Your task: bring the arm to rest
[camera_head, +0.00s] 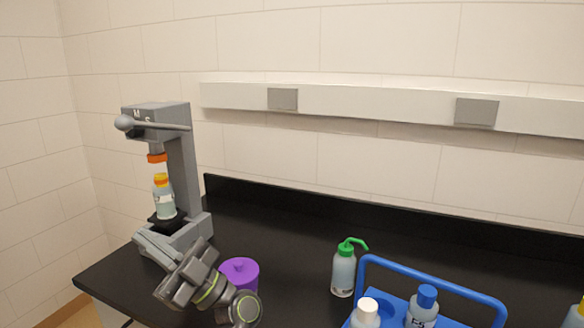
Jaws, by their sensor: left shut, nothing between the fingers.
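My left gripper (160,270) is at the lower left, in front of the foot of a grey tap stand (182,165). Its jaws are shut with nothing between them. The arm behind it comes in from the bottom edge. The stand has a lever with a ball end and an orange-tipped nozzle. A bottle with an orange top (164,197) stands upright on the stand's black platform, below the nozzle. The gripper is apart from the bottle. My right gripper does not show.
A purple container (239,272) stands just behind my left arm, partly hidden by it. A green-topped wash bottle (344,270) stands mid-bench. A blue carrier (432,279) holds bottles at the lower right. The black bench (285,238) is clear towards the back.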

